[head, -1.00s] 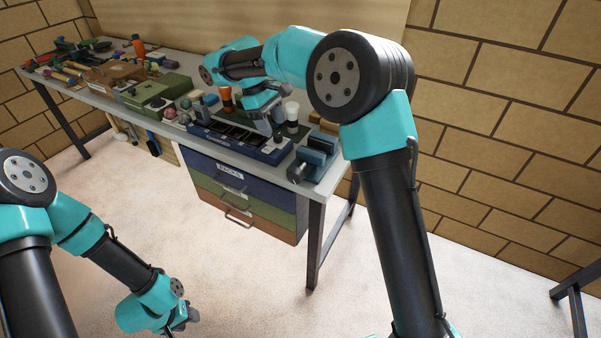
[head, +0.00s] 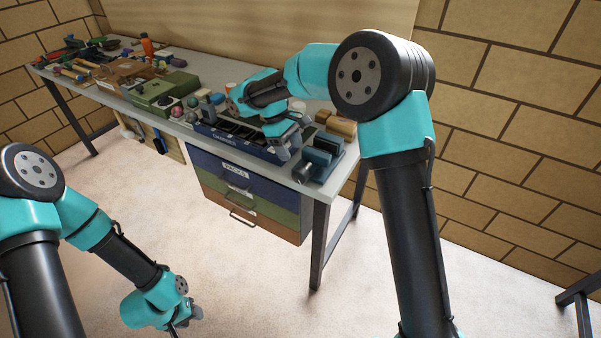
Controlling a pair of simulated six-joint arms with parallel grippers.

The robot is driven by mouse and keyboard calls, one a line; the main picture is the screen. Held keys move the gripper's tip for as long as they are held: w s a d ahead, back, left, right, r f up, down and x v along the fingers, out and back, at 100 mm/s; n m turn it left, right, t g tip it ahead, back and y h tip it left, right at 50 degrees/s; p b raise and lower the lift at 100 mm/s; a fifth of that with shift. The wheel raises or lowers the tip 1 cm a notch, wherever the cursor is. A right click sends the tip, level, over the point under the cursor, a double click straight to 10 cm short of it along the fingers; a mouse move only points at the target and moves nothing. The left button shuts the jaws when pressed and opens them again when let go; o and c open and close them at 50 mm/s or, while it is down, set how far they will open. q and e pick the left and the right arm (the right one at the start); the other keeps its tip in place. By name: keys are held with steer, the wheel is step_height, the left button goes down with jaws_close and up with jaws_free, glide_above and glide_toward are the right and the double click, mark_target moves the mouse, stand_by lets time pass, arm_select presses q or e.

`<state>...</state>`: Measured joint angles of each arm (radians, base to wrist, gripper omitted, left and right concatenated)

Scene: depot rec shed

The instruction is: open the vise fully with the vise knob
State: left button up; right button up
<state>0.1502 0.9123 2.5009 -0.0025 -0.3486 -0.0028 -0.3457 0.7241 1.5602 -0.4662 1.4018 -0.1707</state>
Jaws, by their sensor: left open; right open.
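The vise (head: 318,160) is a blue-grey block at the right end of the workbench. Its knob (head: 303,172) is a small grey part on its near left side. My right gripper (head: 281,153) is open and empty, pointing down just left of the vise, above the right end of the blue tray. It looks apart from the knob. The gap between the vise jaws is too small to judge. My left gripper (head: 184,325) is open, low over the floor, away from the bench.
A blue tray (head: 235,143) of dark compartments sits left of the vise. Wooden blocks (head: 341,126) stand behind the vise. A green box (head: 165,90) and several tools lie further left. Drawers (head: 240,182) hang under the bench. The floor in front is clear.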

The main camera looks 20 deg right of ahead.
mark_target(298, 172)
steer(key=x, duration=0.9)
steer(key=shift+d+f, duration=0.1)
steer(key=shift+f, duration=0.05)
steer(key=c, duration=0.9)
steer(key=shift+c, duration=0.2)
steer(key=shift+h, duration=0.3)
steer(key=shift+w+g+h, duration=0.1)
steer(key=shift+g+h, duration=0.7)
steer(key=shift+g, duration=0.2)
steer(key=shift+w+a+g+h, duration=0.1)
steer(key=shift+a+g+h, duration=0.05)
steer(key=shift+g+h, duration=0.55)
steer(key=shift+w+a+g+h, duration=0.1)
steer(key=shift+a+g+h, duration=0.05)
steer(key=shift+g+h, duration=0.55)
